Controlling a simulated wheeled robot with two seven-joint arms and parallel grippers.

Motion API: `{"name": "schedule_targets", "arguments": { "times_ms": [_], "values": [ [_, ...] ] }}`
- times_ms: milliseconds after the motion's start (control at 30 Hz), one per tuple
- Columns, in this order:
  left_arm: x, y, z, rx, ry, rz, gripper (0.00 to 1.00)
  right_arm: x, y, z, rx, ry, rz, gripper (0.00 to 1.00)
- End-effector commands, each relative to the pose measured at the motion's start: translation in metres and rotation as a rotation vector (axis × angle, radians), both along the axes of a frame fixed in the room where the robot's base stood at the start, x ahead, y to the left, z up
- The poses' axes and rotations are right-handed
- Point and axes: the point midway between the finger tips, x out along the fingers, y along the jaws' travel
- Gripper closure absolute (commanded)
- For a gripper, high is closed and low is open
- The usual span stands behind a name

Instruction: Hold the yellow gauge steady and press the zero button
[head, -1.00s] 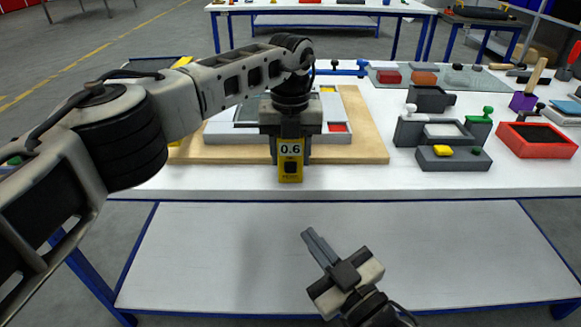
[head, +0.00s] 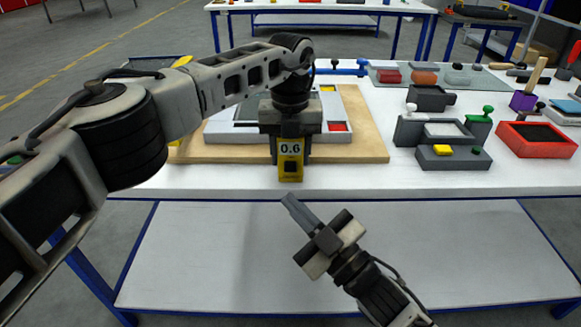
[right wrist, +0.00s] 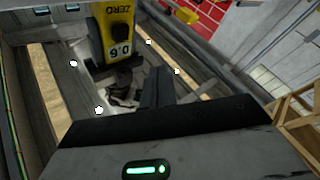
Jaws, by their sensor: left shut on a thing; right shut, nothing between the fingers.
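The yellow gauge (head: 290,172) reads 0.6 on its white display and has a dark button below it. It hangs upright in my left gripper (head: 290,152), which is shut on it above the front of the table. In the right wrist view the gauge (right wrist: 99,32) appears upside down, with the word ZERO beside its dark button (right wrist: 119,30). My right gripper (head: 287,199) is shut and empty, just below the gauge and apart from it in the head view. Its closed fingers (right wrist: 155,82) point toward the gauge in the right wrist view.
Behind the gauge, a grey tray lies on a wooden board (head: 372,150) on the white table (head: 420,182). A grey fixture (head: 440,160) and a red bin (head: 560,150) stand to the right. The space in front of the table edge around my right gripper is clear.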

Motion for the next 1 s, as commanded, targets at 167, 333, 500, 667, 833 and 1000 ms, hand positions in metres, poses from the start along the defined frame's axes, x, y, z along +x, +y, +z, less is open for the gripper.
{"name": "schedule_targets", "arguments": {
  "times_ms": [167,333,500,667,833,1000],
  "values": [
    [0.000,0.000,0.000,0.000,-0.001,0.000,0.83,0.027,0.000,0.001,-0.001,-0.001,-0.001,1.00],
    [0.000,0.000,0.000,0.000,-0.001,0.000,0.83,0.045,0.000,0.000,0.001,-0.001,0.000,1.00],
    [0.000,0.000,0.000,0.000,-0.001,0.000,0.83,0.055,0.000,0.000,0.001,0.000,-0.001,1.00],
    [0.000,0.000,0.000,0.000,-0.001,0.000,0.83,0.057,0.000,0.000,0.001,0.002,0.000,1.00],
    [0.000,0.000,0.000,0.000,-0.001,0.000,0.83,0.057,0.000,0.000,0.001,0.001,0.001,1.00],
    [0.000,0.000,0.000,0.000,-0.001,0.000,0.83,0.056,0.000,0.000,0.001,0.001,-0.001,1.00]
  ]
}}
